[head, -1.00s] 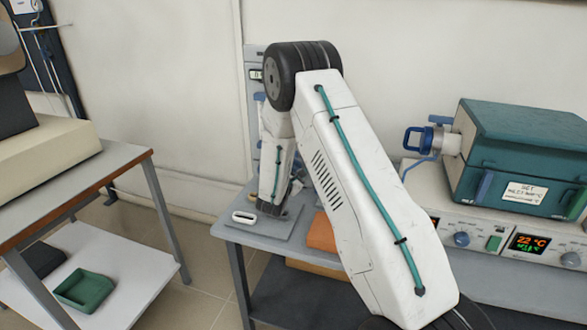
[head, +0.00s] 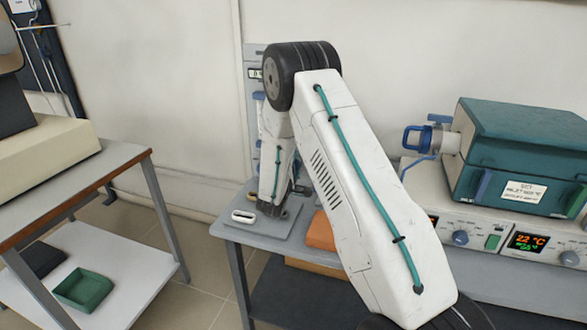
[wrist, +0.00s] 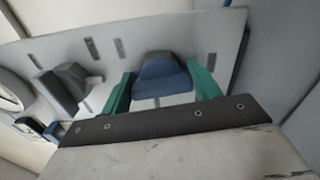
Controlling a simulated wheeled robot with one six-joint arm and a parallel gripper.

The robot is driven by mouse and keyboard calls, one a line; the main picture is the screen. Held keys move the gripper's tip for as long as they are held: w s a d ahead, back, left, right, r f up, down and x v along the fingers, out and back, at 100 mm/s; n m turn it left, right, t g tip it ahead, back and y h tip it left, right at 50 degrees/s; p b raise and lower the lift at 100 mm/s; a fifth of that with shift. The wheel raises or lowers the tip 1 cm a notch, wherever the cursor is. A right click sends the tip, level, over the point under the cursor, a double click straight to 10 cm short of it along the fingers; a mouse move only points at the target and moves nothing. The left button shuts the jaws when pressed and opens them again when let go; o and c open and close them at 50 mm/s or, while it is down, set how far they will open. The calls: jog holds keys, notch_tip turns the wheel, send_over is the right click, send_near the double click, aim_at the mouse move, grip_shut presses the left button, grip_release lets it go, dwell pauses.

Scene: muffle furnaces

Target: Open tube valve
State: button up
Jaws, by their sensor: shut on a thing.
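A blue valve knob (wrist: 162,88) is on a grey upright panel (wrist: 222,45) in the wrist view. The two teal fingers of my gripper (wrist: 163,76) stand on either side of the knob and are shut on it. In the head view the panel (head: 252,56) shows only as a strip at the far end of the bench. My arm hides most of it, along with my gripper and the held knob.
A teal furnace (head: 525,140) stands on a control unit at the right, with a blue-handled fitting (head: 418,138) jutting left. A white-rimmed piece (head: 244,216) and an orange block (head: 320,231) lie on the bench. Another table (head: 95,165) stands left across a floor gap.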

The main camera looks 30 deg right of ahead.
jog(key=shift+f+m, duration=0.1)
jog(key=shift+m, duration=0.4)
dwell(0.3)
jog(key=o, duration=1)
jog(key=v, duration=0.8)
jog(key=shift+d, duration=0.1)
